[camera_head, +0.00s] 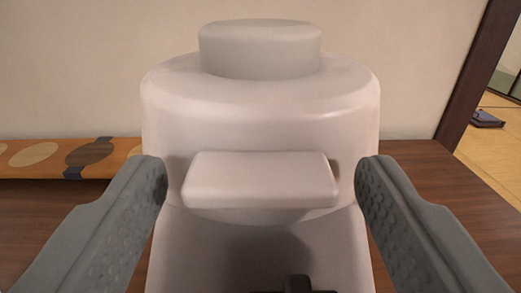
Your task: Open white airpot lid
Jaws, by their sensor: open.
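The white airpot (260,245) stands upright in the middle of the view, close in front of me. Its rounded white lid (260,105) sits down on the body, with a round knob (260,50) on top. A flat white tab (260,180) sticks out from the lid's front toward me. My gripper (262,182) is open and empty. One finger is to the left of the tab and the other to the right, with gaps between them and the tab. The airpot's lower part is out of frame.
The airpot stands on a dark wooden surface (415,170). An orange patterned cloth (65,157) lies at the left, behind the left finger. A pale wall (410,70) is close behind. At the far right, past a dark post (478,65), a dark flat object (486,119) lies on a yellowish floor.

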